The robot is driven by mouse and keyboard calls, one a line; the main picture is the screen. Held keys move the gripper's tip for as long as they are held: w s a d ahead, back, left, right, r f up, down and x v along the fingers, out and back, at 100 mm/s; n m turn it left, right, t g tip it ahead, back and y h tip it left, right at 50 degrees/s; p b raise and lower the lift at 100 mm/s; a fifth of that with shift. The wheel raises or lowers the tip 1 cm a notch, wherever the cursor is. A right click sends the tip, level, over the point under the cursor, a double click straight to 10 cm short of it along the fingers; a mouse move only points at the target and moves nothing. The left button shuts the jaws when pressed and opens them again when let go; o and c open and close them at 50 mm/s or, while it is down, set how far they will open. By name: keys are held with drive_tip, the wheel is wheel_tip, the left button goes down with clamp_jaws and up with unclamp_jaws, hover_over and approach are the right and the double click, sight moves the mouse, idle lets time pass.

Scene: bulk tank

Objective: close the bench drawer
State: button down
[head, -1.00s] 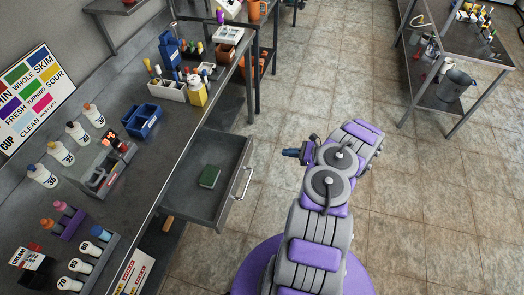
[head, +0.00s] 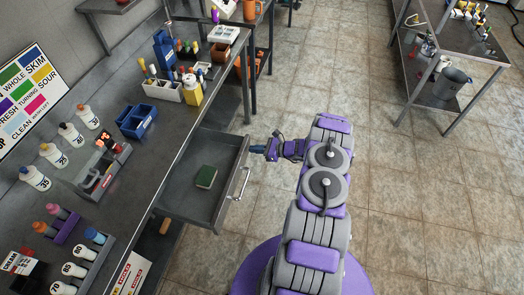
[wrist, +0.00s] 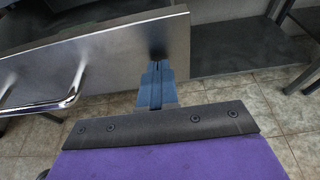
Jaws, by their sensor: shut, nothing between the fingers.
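The bench drawer (head: 178,207) is pulled out from under the grey bench and stands open. A small green box or book (head: 206,177) lies inside it. The drawer's bar handle (head: 241,184) is on its front; it also shows at the left of the wrist view (wrist: 72,88). My gripper (head: 257,149) is shut and empty, at the far end of the drawer front. In the wrist view its blue fingertips (wrist: 157,72) point at the outer face of the drawer front (wrist: 110,58), near its right end and beside the handle. They look touching or nearly so.
The bench top (head: 185,118) holds several bottles, a blue bin (head: 137,121) and a white caddy (head: 181,90). A metal table (head: 455,50) with a bucket (head: 453,82) stands at the far right. The tiled floor (head: 420,190) between is clear.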

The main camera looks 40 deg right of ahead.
sight(204, 143)
drive_tip(key=shift+w, duration=0.1)
idle(0.3)
drive_tip(key=w+a+b, duration=0.2)
drive_tip(key=w+a, duration=0.3)
drive_tip(key=w, duration=0.1)
drive_tip(key=w+a+b, duration=0.2)
drive_tip(key=w+a, duration=0.3)
drive_tip(key=w, duration=0.1)
drive_tip(key=w+a+b, duration=0.2)
drive_tip(key=w+a, duration=0.2)
drive_tip(key=w, duration=0.2)
drive_tip(key=shift+w+a+b, duration=0.3)
drive_tip(key=shift+w+a, duration=0.05)
drive_tip(key=shift+a, duration=0.05)
drive_tip(key=shift+w+a, duration=0.2)
drive_tip(key=shift+w, duration=0.05)
drive_tip(key=shift+w+a+r, duration=0.1)
drive_tip(key=shift+w+r, duration=0.1)
drive_tip(key=shift+a+r, duration=0.1)
